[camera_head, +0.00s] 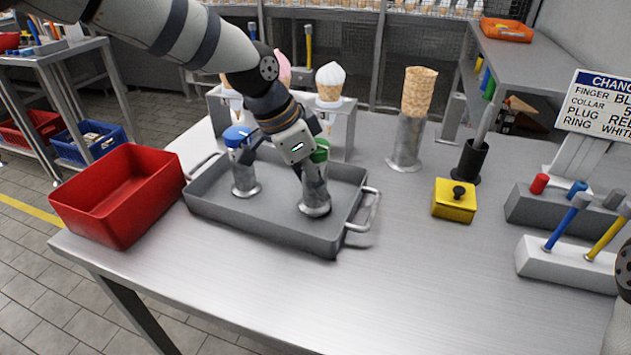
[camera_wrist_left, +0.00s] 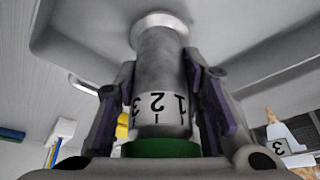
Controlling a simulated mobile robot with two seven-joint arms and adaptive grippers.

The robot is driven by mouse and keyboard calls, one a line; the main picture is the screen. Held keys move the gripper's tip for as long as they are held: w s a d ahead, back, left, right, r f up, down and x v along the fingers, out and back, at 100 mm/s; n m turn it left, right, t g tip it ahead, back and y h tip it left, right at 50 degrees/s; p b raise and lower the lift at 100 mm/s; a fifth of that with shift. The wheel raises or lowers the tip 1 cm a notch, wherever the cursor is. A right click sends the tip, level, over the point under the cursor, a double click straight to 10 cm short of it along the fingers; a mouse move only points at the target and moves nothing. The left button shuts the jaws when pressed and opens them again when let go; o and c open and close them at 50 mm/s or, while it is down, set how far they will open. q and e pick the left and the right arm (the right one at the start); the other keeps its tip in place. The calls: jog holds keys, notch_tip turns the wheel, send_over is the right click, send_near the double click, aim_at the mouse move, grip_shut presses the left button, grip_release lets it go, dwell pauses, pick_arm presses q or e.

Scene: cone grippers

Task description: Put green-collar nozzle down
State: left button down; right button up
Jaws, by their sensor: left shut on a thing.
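The green-collar nozzle (camera_head: 314,190) is a grey metal cylinder with a green collar on top and a wide flange at its foot. It stands upright inside the grey tray (camera_head: 262,232), in the right half. Its flange appears to rest on the tray floor; I cannot tell if a small gap remains. My left gripper (camera_head: 308,163) reaches down from above and is shut on this nozzle below the collar. In the left wrist view, the fingers (camera_wrist_left: 165,100) flank the nozzle body (camera_wrist_left: 160,75), with its numbered white band. My right gripper is out of view.
A blue-collar nozzle (camera_head: 243,172) stands in the tray's left half. A red bin (camera_head: 120,195) is left of the tray. A cone rack (camera_head: 338,135), a waffle cone on a metal stand (camera_head: 406,145) and a yellow block (camera_head: 454,201) stand around. The front table area is clear.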

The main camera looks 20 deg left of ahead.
pick_arm(q)
jog(key=shift+f, duration=0.25)
jog(key=shift+f, duration=0.1)
jog(key=c, duration=1.1)
grip_release()
jog(key=shift+f, duration=0.1)
jog(key=shift+o, duration=0.2)
jog(key=shift+r, duration=0.3)
jog(key=p+v, duration=0.1)
jog(key=v, duration=1)
jog(key=shift+r, duration=0.35)
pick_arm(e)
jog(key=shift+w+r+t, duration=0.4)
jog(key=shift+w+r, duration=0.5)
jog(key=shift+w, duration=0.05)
pick_arm(q)
jog(key=shift+s, duration=0.1)
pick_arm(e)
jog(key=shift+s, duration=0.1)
